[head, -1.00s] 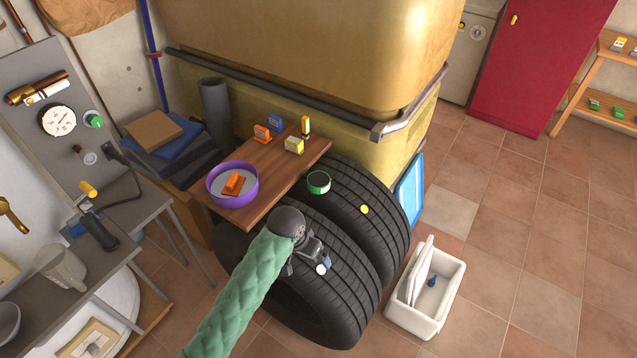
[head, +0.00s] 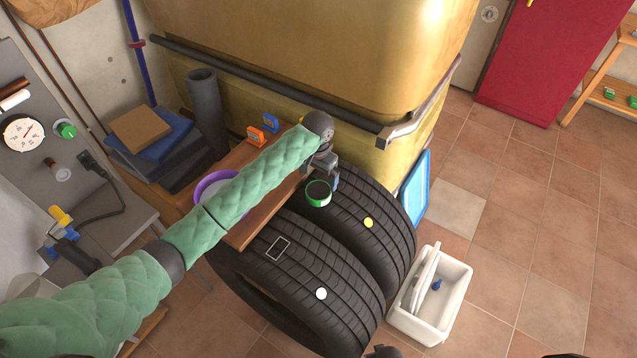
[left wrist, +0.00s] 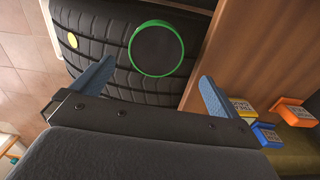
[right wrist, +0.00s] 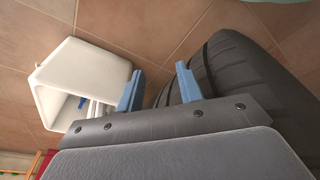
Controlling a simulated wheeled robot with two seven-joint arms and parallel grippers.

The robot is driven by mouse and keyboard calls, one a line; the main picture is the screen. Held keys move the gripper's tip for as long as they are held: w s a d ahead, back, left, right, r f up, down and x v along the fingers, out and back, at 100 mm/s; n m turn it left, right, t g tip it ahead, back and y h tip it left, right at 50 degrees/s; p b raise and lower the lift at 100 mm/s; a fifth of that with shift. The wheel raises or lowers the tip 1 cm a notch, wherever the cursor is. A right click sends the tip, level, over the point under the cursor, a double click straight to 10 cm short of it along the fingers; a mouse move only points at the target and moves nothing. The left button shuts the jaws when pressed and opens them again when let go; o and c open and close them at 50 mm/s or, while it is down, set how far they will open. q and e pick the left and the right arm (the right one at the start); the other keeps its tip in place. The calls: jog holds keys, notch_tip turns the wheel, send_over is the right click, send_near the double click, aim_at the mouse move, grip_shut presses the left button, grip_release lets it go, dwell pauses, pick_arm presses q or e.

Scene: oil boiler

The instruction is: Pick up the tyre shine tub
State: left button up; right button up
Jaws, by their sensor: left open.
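The tyre shine tub appears to be the round green-rimmed tub (head: 319,193) with a dark top, on the far tyre beside the board. In the left wrist view the tub (left wrist: 156,48) lies ahead of and between the two blue fingertips. My left gripper (head: 328,178) is at the tub's far side in the head view, open and empty. In the left wrist view my left gripper (left wrist: 157,75) shows a gap between its fingers and the tub. My right gripper (right wrist: 160,72) is open and empty, near a tyre and the white bin.
Yellow (head: 368,222) and white discs (head: 321,294) lie on the tyres. A white bin (head: 458,290) stands on the floor. The tank (head: 300,50) rises behind.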

aim_at(318, 190)
pick_arm(q)
jog(key=shift+s+f+p, duration=0.4)
jog(key=shift+s+f, duration=0.1)
jog(key=shift+f, duration=0.2)
jog(key=shift+w+f, duration=0.1)
jog(key=shift+f, duration=0.15)
jog(key=shift+w+f+p, duration=0.1)
jog(key=shift+f+p, duration=0.25)
jog(key=f, duration=0.1)
jog(key=f+p, duration=0.2)
jog(key=shift+s+d+f, duration=0.1)
jog(key=shift+s+d, duration=0.05)
jog(key=shift+s, duration=0.1)
jog(key=shift+w+f, duration=0.1)
jog(key=shift+f, duration=0.6)
pick_arm(e)
jog(key=s+d+f, duration=0.2)
jog(key=s+f, duration=0.3)
jog(key=s, duration=0.3)
jog(key=shift+s+f, duration=0.15)
jog(key=shift+s, duration=0.05)
pick_arm(q)
jog(key=shift+c, duration=0.4)
pick_arm(e)
jog(key=shift+d, duration=0.1)
